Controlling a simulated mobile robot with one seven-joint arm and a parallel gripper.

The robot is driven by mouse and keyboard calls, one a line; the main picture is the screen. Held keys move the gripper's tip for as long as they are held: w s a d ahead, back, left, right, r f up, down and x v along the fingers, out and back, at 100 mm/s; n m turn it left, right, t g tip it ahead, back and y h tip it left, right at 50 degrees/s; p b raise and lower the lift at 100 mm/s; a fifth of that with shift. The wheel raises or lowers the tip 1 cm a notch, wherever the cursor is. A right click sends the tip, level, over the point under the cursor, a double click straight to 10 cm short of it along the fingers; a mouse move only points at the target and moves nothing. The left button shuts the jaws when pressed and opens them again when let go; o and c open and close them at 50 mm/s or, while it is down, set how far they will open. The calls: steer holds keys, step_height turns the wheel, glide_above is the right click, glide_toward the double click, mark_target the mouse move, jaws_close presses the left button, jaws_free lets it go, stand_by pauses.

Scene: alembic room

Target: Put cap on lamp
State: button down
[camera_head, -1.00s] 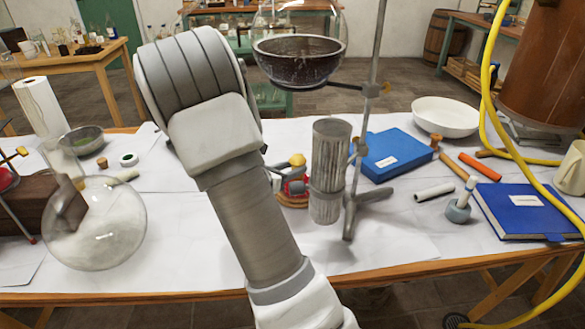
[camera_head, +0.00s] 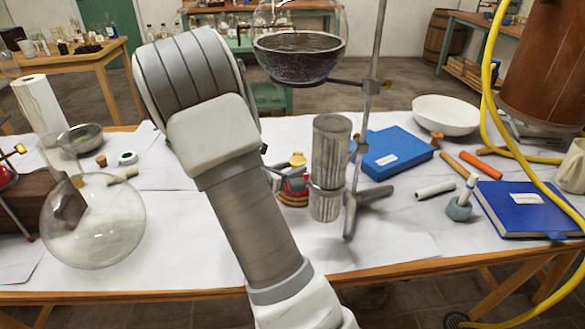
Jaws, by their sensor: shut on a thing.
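My arm rises from the bottom and bends over the middle of the table, hiding most of my gripper (camera_head: 277,170). Only a small grey part of it shows right of my forearm. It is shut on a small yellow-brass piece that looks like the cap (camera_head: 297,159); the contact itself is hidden. Just below is a small red and brass thing (camera_head: 294,187), probably the lamp, standing on the white-covered table. It is partly hidden by my arm and the grey metal cylinder (camera_head: 330,150). I cannot tell whether cap and lamp touch.
The cylinder and a stand rod (camera_head: 372,75) carrying a dark bowl (camera_head: 299,58) stand close on the right. A round glass flask (camera_head: 95,225) stands left. Blue box (camera_head: 393,152), blue book (camera_head: 525,208) and yellow hose (camera_head: 490,100) lie right. The front middle is clear.

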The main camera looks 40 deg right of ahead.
steer(key=shift+f, duration=0.2)
steer(key=shift+c, duration=1.9)
jaws_free()
steer(key=shift+a, duration=0.1)
